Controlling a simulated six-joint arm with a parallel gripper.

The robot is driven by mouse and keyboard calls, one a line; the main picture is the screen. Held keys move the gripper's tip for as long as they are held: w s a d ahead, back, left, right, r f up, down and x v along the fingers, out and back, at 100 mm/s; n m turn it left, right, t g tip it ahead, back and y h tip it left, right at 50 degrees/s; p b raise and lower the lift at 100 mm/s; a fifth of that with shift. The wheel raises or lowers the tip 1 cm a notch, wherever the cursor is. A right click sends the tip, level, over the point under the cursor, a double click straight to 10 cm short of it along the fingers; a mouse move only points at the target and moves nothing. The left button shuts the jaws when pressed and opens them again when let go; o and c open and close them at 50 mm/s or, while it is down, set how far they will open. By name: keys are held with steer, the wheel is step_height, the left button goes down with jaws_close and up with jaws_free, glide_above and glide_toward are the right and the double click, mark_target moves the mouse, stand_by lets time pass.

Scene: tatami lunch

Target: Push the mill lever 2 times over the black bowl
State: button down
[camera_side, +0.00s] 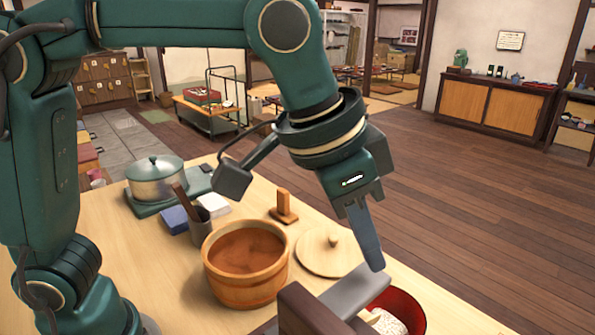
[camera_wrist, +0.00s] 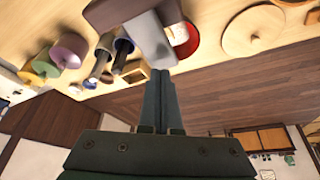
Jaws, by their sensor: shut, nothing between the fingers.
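A dark brown block (camera_side: 312,312) with a grey bar (camera_side: 356,290), which looks like the mill and its lever, stands at the bottom edge of the side view. In the wrist view the brown block (camera_wrist: 115,12) and grey bar (camera_wrist: 150,42) show at the top. My gripper (camera_side: 376,266) is shut and empty, pointing down with its tips just above the bar's outer end; I cannot tell whether they touch. In the wrist view the fingertips (camera_wrist: 160,76) overlap the bar's end. No bowl clearly shows black.
A wooden tub (camera_side: 248,290) with brown contents stands left of the bar. A round wooden lid (camera_side: 318,258) lies behind it, near a wooden stand (camera_side: 284,212). A lidded pot (camera_side: 156,185) is farther back.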

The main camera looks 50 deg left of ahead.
steer(key=shift+r, duration=0.15)
steer(key=shift+r, duration=2.35)
steer(key=shift+w+a, duration=0.1)
steer(key=s+a+r+n+t+y, duration=0.1)
steer(key=s+a+n, duration=0.25)
steer(key=a, duration=0.75)
steer(key=s+a+f+n, duration=0.1)
steer(key=s+a+f, duration=0.1)
steer(key=f, duration=0.3)
steer(key=s+a+f+n+y, duration=0.1)
steer(key=s+a+f, duration=0.2)
steer(key=f, duration=0.3)
steer(key=shift+s+a+f+t, duration=0.15)
steer(key=shift+s+a+t, duration=0.15)
steer(key=shift+s, duration=0.6)
